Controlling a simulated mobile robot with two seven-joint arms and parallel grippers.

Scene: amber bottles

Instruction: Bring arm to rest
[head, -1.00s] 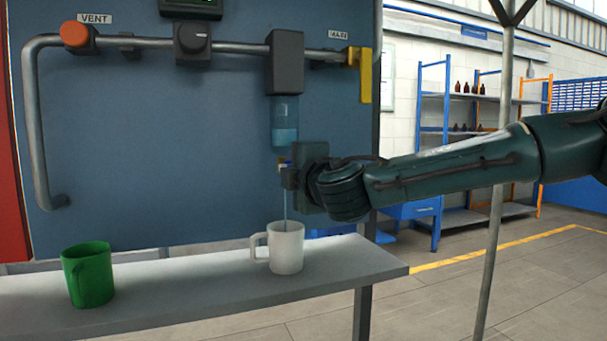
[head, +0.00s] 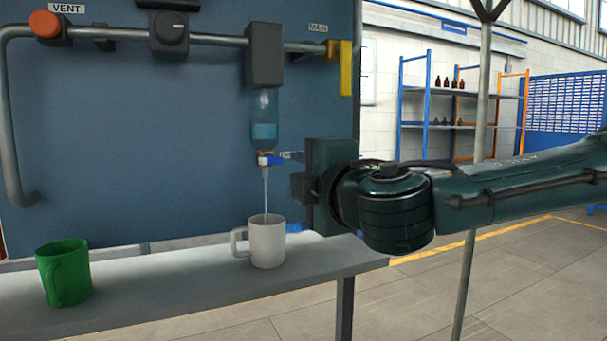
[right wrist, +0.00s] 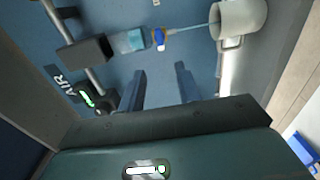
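My right gripper (head: 300,187) is right of the dispenser tap (head: 269,159), apart from it. In the right wrist view its two fingers (right wrist: 161,80) stand apart with nothing between them. The tap has a blue and yellow fitting and hangs below a clear bottle (head: 264,118) with blue liquid. A thin stream runs from the tap into the white mug (head: 268,245), which stands upright on the grey shelf. The tap (right wrist: 159,38) and mug (right wrist: 239,22) also show in the right wrist view. My left gripper is out of view.
A green mug (head: 65,272) stands at the left of the grey shelf (head: 180,290). A blue panel (head: 130,140) with pipes, an orange knob (head: 46,24) and a yellow handle (head: 346,68) rises behind. A thin metal pole (head: 474,200) stands right, behind my arm.

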